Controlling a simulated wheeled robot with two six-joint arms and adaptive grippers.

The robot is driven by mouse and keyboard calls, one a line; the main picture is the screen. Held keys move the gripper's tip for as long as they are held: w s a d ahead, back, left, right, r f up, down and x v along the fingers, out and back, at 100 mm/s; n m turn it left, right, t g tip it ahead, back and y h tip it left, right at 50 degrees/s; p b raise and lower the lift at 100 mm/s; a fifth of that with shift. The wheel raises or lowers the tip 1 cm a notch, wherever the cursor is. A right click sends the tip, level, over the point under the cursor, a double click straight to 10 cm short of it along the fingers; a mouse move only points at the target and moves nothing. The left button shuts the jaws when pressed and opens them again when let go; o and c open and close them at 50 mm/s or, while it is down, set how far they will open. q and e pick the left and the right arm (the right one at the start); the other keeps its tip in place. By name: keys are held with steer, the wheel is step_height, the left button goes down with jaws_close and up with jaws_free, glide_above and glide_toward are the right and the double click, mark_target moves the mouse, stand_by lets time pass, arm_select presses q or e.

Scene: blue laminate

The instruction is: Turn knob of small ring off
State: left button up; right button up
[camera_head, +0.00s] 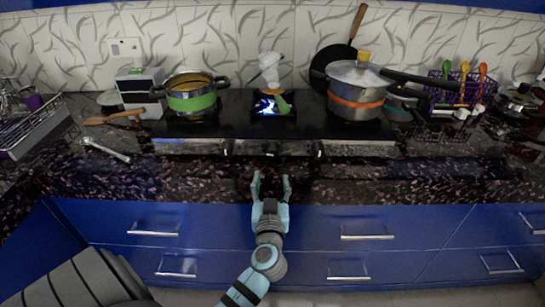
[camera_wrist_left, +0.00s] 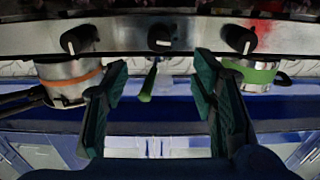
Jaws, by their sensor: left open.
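The stove has a row of three dark knobs on its front panel. The middle knob (camera_head: 271,148) is straight ahead of my left gripper (camera_head: 271,184); in the upside-down wrist view the middle knob (camera_wrist_left: 159,38) shows a pale horizontal mark. The left knob (camera_head: 227,148) and right knob (camera_head: 317,150) flank it. I cannot tell from the frames which knob belongs to the small ring. The left gripper is open and empty, its fingers (camera_wrist_left: 158,95) short of the panel, apart from the knobs. My right gripper is not in view.
A green-banded pot (camera_head: 190,103) stands at the stove's left, an orange-banded pan (camera_head: 356,110) at its right. A small blue-white glow (camera_head: 268,105) shows at the middle. The dark counter edge (camera_head: 150,185) and blue drawers (camera_head: 370,220) lie below. The counter before the knobs is clear.

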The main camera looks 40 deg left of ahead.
mark_target(273, 155)
arm_select(q)
steer(key=x, duration=1.2)
steer(key=shift+f, duration=0.1)
steer(key=c, duration=1.1)
